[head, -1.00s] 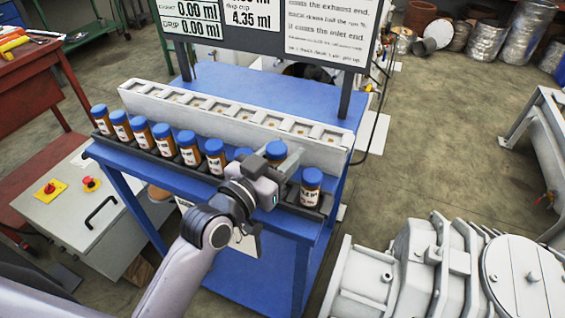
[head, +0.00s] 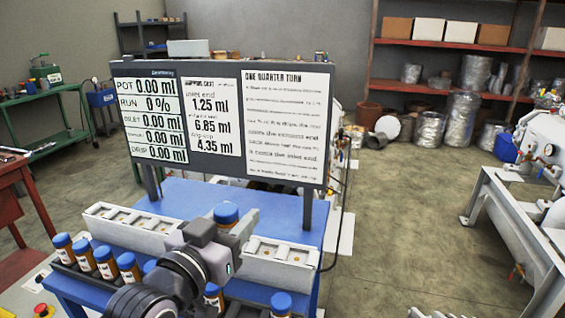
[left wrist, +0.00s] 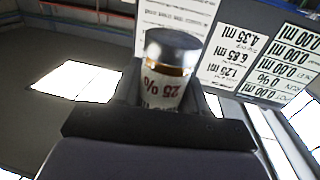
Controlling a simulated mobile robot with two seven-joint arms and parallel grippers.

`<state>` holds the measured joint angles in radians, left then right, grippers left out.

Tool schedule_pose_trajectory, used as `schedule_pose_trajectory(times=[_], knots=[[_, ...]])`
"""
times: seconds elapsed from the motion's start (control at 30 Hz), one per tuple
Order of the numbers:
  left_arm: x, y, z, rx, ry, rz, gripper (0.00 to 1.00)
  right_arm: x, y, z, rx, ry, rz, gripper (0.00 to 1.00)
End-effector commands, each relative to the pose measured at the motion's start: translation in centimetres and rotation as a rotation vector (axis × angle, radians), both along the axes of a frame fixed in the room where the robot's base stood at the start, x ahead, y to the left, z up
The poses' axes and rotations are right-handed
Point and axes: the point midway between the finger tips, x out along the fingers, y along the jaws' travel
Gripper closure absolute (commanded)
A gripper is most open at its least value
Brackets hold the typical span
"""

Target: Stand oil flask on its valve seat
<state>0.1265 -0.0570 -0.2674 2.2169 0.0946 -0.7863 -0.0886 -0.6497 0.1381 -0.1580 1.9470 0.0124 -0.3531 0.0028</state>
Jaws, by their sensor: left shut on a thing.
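My left gripper (head: 232,228) is shut on an oil flask (head: 226,212), an amber bottle with a blue cap. In the left wrist view the held flask (left wrist: 165,70) sits between the fingers, and its label reads 25 %. In the head view the flask is upright and in front of the white block with a row of square recesses (head: 283,262); the arm hides its lower part. Several like flasks stand in a row along the front of the blue bench (head: 262,207). I cannot tell which recess is the valve seat. My right gripper is not in view.
A display board (head: 222,125) on two posts stands behind the block, with ml readings and text. A red table (head: 12,195) is at the left. A grey machine frame (head: 530,200) is at the right. Open floor (head: 420,220) lies between bench and machine.

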Motion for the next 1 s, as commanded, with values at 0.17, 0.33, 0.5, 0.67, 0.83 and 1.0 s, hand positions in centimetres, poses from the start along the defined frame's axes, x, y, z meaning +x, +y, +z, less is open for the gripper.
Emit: schedule_pose_trajectory(times=[0.17,0.33,0.5,0.67,0.83,1.0], knots=[[-0.7,3.5,-3.1,0.004,0.008,0.136,0.88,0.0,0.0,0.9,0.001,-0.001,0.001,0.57],[-2.3,6.5,-5.8,0.004,0.007,0.245,0.88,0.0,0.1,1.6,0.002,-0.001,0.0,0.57],[-4.4,8.7,-7.9,0.004,0.005,0.312,0.88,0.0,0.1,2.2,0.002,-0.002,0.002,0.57],[-6.2,9.8,-9.1,0.002,0.003,0.336,0.88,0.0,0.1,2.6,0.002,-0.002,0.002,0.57],[-7.1,10.2,-9.8,0.0,0.0,0.339,0.88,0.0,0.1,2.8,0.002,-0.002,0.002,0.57],[-7.3,10.3,-9.9,-0.004,-0.001,0.34,0.88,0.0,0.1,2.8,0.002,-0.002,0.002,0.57]])
